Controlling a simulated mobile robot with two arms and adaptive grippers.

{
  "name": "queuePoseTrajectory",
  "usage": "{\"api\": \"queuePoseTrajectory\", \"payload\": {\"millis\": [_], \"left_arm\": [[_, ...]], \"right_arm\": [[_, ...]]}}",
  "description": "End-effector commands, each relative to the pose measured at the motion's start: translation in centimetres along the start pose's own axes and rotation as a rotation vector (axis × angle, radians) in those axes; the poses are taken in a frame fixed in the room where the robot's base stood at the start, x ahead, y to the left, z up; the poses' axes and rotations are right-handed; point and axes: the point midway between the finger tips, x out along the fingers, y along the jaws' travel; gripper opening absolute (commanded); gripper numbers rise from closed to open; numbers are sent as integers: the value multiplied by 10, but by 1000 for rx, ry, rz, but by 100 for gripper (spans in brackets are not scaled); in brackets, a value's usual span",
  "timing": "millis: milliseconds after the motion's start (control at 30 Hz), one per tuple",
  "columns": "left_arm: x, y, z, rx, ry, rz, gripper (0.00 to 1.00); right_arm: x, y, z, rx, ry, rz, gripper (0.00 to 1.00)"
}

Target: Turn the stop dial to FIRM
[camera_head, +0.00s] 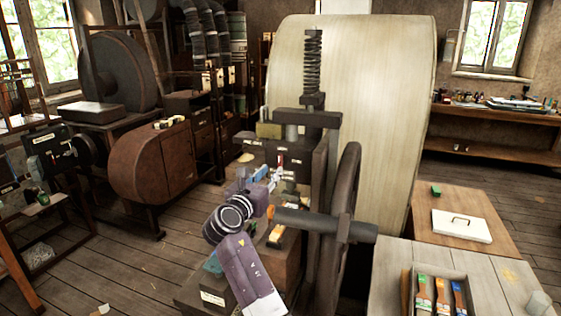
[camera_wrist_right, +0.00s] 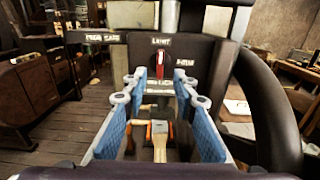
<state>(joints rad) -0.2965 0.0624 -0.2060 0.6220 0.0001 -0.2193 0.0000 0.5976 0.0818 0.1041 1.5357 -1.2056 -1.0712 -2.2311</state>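The stop dial is on the dark front of the press, with a red knob or pointer (camera_wrist_right: 160,66) standing about upright. A label reading LIGHT is above it, a label at its right seems to read FIRM, and a lower label is partly hidden. The dial shows small and red in the head view (camera_head: 281,160). My right gripper (camera_wrist_right: 160,90) is open, its blue-padded fingers on either side below the dial, with nothing between the tips. In the head view my right gripper (camera_head: 262,179) is just in front of the dial; contact cannot be told. My left gripper is not in view.
The press's large handwheel (camera_head: 346,215) and its shaft stand close right of my right arm. Wooden-handled tools with orange parts (camera_wrist_right: 158,135) lie below the gripper. A table with a brush tray (camera_head: 440,300) is at the lower right. Open floor lies left.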

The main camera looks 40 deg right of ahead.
Motion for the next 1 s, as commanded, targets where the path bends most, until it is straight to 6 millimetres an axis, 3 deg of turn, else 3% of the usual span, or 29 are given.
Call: {"api": "queuePoseTrajectory", "payload": {"millis": [200, 400, 700, 833, 1000], "left_arm": [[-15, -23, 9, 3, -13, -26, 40], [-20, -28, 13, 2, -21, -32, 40], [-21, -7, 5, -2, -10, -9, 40], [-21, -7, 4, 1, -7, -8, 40], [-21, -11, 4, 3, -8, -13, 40]], "right_arm": [[36, -1, 4, -1, -1, -2, 26], [58, 0, 2, 1, 0, 0, 26], [66, 0, 0, 2, 0, 1, 26], [66, 0, 0, 2, 0, 1, 26], [66, 0, 0, 1, 0, 1, 7]]}}
